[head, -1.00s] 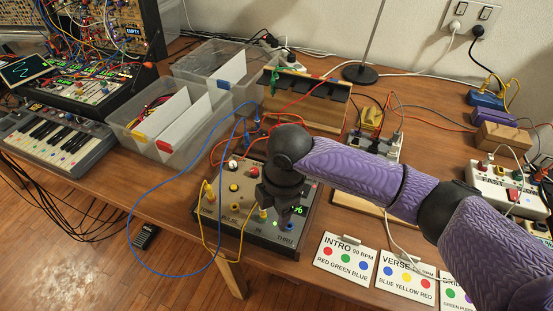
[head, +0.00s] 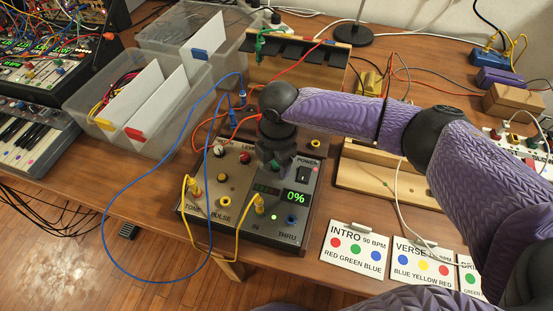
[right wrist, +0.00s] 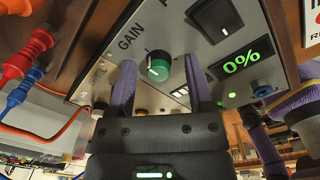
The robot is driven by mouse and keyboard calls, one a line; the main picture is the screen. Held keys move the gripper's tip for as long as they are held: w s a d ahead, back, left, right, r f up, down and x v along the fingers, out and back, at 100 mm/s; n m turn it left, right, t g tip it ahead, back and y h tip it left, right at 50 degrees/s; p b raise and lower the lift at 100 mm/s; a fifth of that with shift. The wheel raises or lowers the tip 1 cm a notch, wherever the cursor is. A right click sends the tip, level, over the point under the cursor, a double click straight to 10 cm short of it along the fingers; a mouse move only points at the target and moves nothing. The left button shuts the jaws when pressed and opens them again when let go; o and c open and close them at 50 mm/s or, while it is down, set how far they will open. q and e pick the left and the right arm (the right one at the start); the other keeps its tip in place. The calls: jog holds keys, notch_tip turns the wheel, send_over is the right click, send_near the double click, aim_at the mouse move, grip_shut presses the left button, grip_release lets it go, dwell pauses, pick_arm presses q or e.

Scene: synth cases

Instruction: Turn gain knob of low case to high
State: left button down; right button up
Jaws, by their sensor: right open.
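The low case (head: 235,235) is a grey sloped panel with knobs, jacks, a power switch and a green display (head: 296,198) reading 0%. The display also reads 0% there (right wrist: 243,63). My right gripper (head: 274,168) is over the back middle of the panel and mostly hides the knob in the head view. In the wrist view, its two purple fingers (right wrist: 159,74) are open, one on each side of the knob; contact cannot be told. My left gripper is not in view.
Yellow plugs (head: 260,203) with a yellow cable stand in the case's front jacks. A blue cable (head: 160,277) loops over the table edge. Clear bins (head: 150,140) stand at the left. A wooden stand (head: 365,182) and song cards (head: 355,250) lie to the right.

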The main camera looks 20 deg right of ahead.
jog(key=shift+c, duration=0.3)
grip_shut()
